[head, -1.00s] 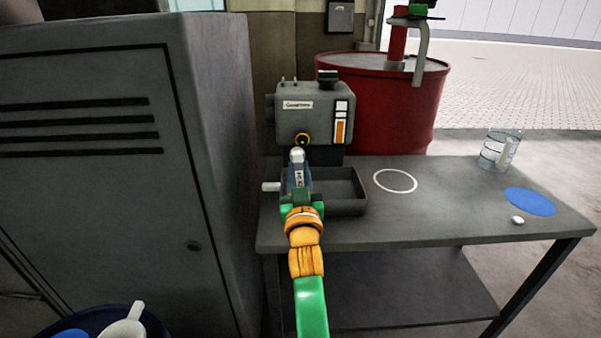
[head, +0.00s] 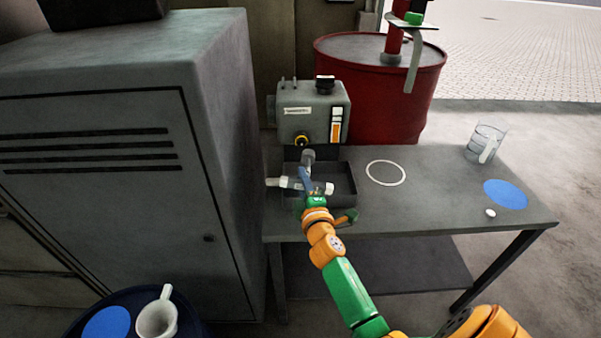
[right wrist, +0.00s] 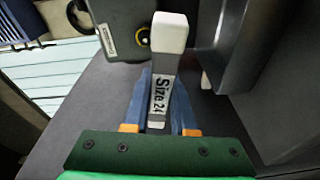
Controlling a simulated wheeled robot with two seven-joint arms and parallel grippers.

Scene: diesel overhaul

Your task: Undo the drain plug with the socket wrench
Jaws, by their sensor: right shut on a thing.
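The grey engine block (head: 308,110) stands at the table's back left. A yellow-ringed round fitting (head: 302,141) is low on its front; I cannot tell whether it is the drain plug. My right gripper (head: 306,181) is shut on the socket wrench (head: 308,157), just in front of the block and over the dark tray (head: 353,182). In the right wrist view the wrench (right wrist: 160,95) reads "Size 24" between the blue fingers (right wrist: 161,85). Its pale head looks apart from the ringed fitting (right wrist: 143,38). A pale bar (head: 285,183) shows across the tray, partly hidden. My left gripper is not in view.
A grey cabinet (head: 110,200) stands close on the left. A red drum (head: 395,90) is behind the table (head: 430,205). A white ring, a clear jug (head: 485,145) and a blue disc (head: 505,194) are at right.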

